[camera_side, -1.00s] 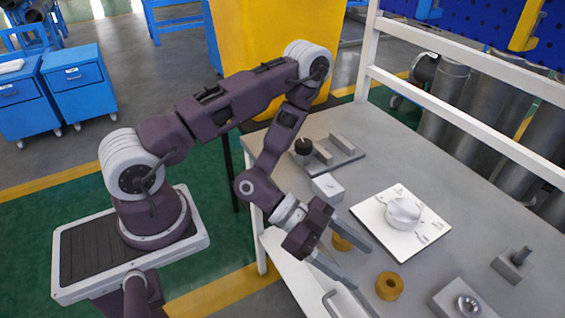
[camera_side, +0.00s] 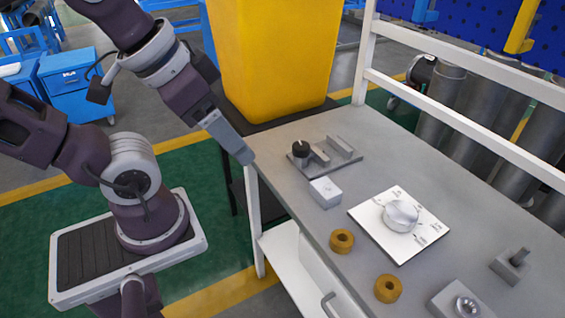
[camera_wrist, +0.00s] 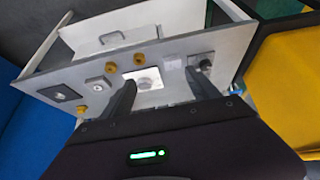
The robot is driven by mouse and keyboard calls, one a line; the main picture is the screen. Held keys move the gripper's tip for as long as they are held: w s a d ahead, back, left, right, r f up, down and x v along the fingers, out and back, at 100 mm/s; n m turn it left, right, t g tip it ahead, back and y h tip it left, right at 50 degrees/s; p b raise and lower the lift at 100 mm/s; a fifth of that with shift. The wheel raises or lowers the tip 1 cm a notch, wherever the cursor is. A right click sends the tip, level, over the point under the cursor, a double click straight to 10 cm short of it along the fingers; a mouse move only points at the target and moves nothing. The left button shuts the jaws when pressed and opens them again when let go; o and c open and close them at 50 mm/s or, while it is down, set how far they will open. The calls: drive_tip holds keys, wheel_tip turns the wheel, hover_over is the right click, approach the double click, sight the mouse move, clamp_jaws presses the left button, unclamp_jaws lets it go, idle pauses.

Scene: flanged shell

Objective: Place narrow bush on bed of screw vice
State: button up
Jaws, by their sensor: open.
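Two brass-coloured ring bushes stand near the table's front edge: one left (camera_side: 341,241), one right (camera_side: 388,288). They look alike, and I cannot tell which is the narrow one. They also show in the wrist view (camera_wrist: 138,59) (camera_wrist: 112,68). The screw vice (camera_side: 342,147), grey with a black knob, sits at the table's far left; its bed looks empty. It shows at right in the wrist view (camera_wrist: 203,63). My gripper (camera_side: 245,155) is open and empty, raised by the table's left corner, apart from the bushes and vice. Its two fingers are spread in the wrist view (camera_wrist: 163,80).
A pale block (camera_side: 325,192) stands between the vice and the left bush. A white plate (camera_side: 428,225) bears a round pale part (camera_side: 401,215). A block with a bolt (camera_side: 466,304) and a block with a peg (camera_side: 512,264) stand at right. A yellow bin (camera_side: 270,60) stands behind.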

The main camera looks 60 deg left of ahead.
drive_tip(key=m+g, duration=0.6)
drive_tip(key=m, duration=1.5)
hover_over(392, 282)
wheel_tip(392, 282, down, 19)
drive_tip(key=f, duration=0.4)
drive_tip(key=s+f, duration=0.1)
drive_tip(key=f, duration=0.2)
drive_tip(key=shift+d, duration=0.15)
drive_tip(key=shift+w, duration=0.1)
clamp_jaws()
